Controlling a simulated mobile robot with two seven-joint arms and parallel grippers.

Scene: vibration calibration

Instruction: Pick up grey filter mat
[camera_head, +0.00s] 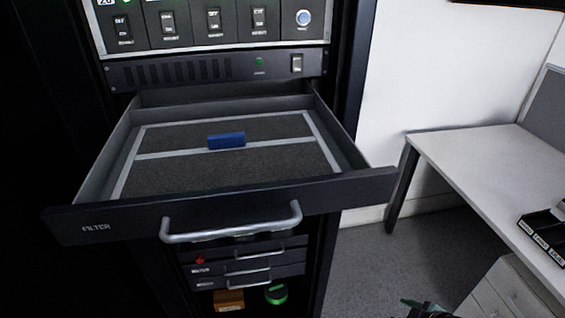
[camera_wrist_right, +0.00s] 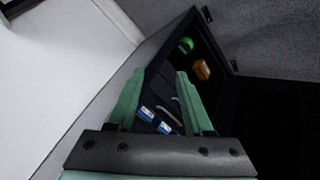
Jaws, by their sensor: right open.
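The grey filter mat (camera_head: 210,174) lies flat in the pulled-out drawer marked FILTER (camera_head: 130,222). It is dark grey with a light frame and a light crossbar. A small blue block (camera_head: 226,140) sits at the middle of the crossbar; I cannot tell if it is fixed there. My right gripper (camera_wrist_right: 157,82) is open, its two green fingers apart with nothing held between them. Only a bit of it shows at the bottom edge of the head view, low and right of the drawer, well away from the mat. My left gripper is not in view.
The drawer has a silver handle (camera_head: 232,229) in front and side walls around the mat. Smaller closed drawers (camera_head: 245,268) sit below, with a green round item (camera_head: 276,294) and an orange-brown block (camera_head: 229,299) underneath. A white desk (camera_head: 490,155) stands right; carpet lies between.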

